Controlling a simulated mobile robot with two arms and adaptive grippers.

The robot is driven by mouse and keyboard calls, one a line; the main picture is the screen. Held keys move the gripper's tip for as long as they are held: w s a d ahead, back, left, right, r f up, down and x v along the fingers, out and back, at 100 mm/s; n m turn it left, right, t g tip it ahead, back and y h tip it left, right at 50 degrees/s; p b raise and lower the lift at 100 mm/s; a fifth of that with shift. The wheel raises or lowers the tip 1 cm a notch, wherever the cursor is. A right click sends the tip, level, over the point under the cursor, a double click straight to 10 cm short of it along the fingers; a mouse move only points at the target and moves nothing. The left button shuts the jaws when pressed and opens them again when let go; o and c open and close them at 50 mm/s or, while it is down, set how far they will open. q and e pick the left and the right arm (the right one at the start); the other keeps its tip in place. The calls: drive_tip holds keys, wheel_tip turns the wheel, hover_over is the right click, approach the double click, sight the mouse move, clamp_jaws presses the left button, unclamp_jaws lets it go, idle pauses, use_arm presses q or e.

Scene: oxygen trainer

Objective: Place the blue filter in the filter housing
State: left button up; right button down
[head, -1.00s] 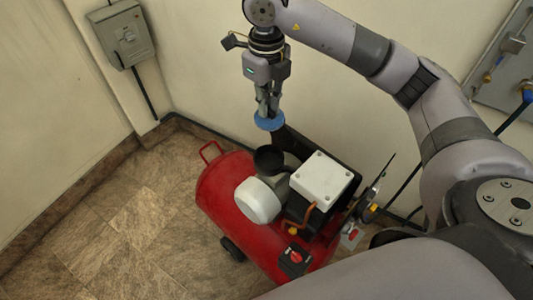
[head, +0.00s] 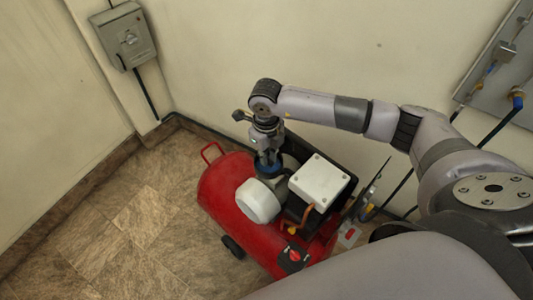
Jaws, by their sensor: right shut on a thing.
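My right gripper (head: 267,158) points down over the red compressor (head: 222,200) and is shut on the blue filter (head: 268,172). The filter is at the mouth of the dark round filter housing (head: 271,181), behind the white round motor cover. The gripper and filter hide most of the housing, so I cannot tell how deep the filter sits in it. My left gripper is not in view.
The white motor cover (head: 257,201) and a white square-topped box (head: 319,181) stand close beside the housing. A black panel rises behind them near the wall. A grey switch box (head: 124,35) hangs on the left wall. The tiled floor at left is clear.

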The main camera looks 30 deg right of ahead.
drive_tip(key=shift+f, duration=0.1)
drive_tip(key=shift+f, duration=0.15)
drive_tip(key=c, duration=1.7)
unclamp_jaws()
drive_tip(key=shift+r, duration=0.3)
drive_tip(key=shift+w+r, duration=0.1)
drive_tip(key=shift+r, duration=0.3)
wheel_tip(320, 180, up, 11)
drive_tip(key=b, duration=0.3)
